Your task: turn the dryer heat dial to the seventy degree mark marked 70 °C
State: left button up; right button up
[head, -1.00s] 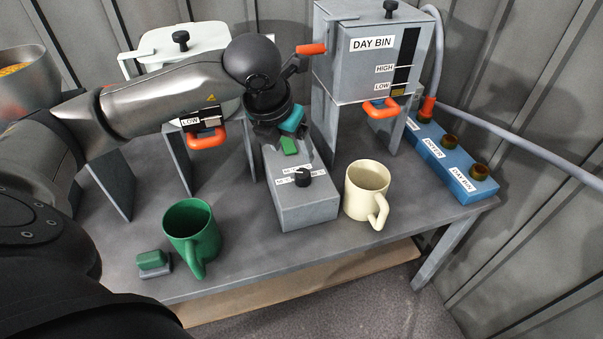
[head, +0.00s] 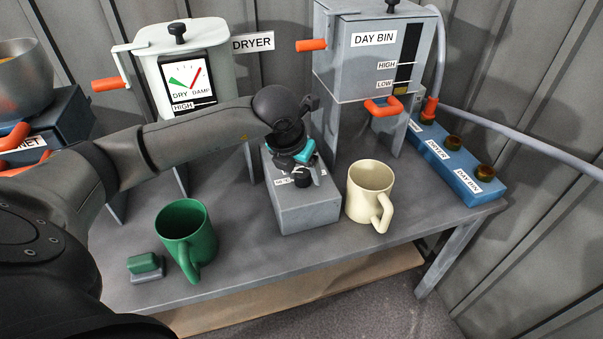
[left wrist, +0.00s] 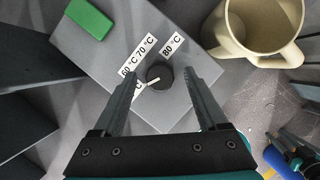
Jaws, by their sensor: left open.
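The heat dial (head: 303,180) is a small black knob on top of a grey box (head: 308,212). In the left wrist view the dial (left wrist: 160,75) has a white pointer line toward the lower left, at a partly hidden label. The 70 °C label (left wrist: 146,46) lies at the dial's upper left, between the 60 °C label (left wrist: 128,67) and the 80 °C label (left wrist: 172,43). My left gripper (head: 301,168) is above the box, open, pointing down. In the wrist view its fingers (left wrist: 160,78) lie either side of the dial, apart from it; their height is unclear.
A green block (left wrist: 89,19) lies on the box's far part. A cream mug (head: 369,190) stands close on the right, a green mug (head: 187,238) on the left. The dryer (head: 185,60) and day bin (head: 368,50) stand behind. Bare table (head: 235,250) lies in front.

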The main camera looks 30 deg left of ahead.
pick_arm(q)
jog(key=shift+f, duration=0.1)
jog(key=shift+c, duration=0.2)
grip_shut()
dwell(0.5)
